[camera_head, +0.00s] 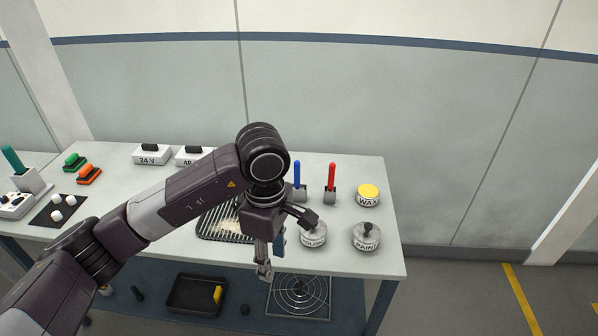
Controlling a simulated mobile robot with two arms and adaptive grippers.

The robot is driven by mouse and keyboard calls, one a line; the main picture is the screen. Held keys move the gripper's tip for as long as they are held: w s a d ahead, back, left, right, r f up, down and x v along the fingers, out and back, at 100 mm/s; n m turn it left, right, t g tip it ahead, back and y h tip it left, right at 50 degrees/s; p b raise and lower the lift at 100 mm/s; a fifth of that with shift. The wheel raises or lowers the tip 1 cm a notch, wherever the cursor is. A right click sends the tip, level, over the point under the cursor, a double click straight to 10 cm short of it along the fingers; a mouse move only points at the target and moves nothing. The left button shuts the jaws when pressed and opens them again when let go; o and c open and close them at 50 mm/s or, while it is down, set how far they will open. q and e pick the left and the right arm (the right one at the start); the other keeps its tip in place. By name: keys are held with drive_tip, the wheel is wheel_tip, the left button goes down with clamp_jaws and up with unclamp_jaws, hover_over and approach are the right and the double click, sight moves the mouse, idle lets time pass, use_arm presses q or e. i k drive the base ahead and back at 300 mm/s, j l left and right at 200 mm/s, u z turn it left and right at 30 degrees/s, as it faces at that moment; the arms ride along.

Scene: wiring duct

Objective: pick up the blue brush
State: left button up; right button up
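A blue upright handle (297,172) stands in a small grey block (300,194) on the table, just behind my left gripper; it looks like the blue brush, though its lower end is hidden. My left gripper (285,241) hangs over the table's front part, in front of and below that handle in the picture. Its two fingers are spread wide apart. A small blue patch (279,243) shows between the fingers; I cannot tell what it belongs to or whether a finger touches it. My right gripper is not in view.
A red handle (331,176) stands in a similar block to the right. A yellow-topped WAX tin (368,195), a PAINT tin (367,236) and another round tin (313,235) stand nearby. A ribbed tray (221,222) lies partly under my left arm.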

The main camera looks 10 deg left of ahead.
sight(297, 163)
drive_tip(key=i, duration=1.5)
